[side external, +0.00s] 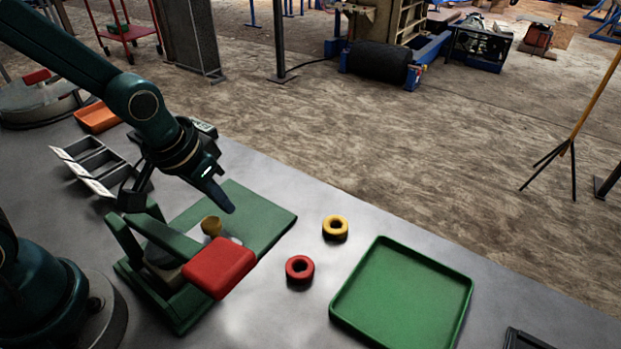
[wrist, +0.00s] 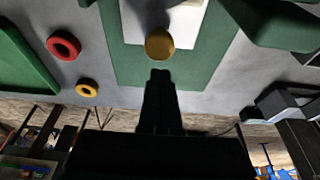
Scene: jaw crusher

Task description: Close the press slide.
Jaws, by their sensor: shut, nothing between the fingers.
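The press has a green base (side external: 262,213) with a green arm across it that ends in a red block (side external: 219,268). A yellow knob (side external: 211,227) shows beside the arm, on a pale slide plate (wrist: 191,22) that runs along the green base. The arm and red block hide part of the plate in the side view. My gripper (side external: 229,208) is shut and empty, pointing down over the green base beside the knob. In the wrist view the fingertips (wrist: 160,74) are just below the yellow knob in the picture; I cannot tell whether they touch it.
A red ring (side external: 300,269) and a yellow ring (side external: 335,228) lie right of the press. A green tray (side external: 357,272) lies farther right. A grey compartment bin (side external: 100,163) and an orange tray (side external: 97,117) are at left. The table around the rings is clear.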

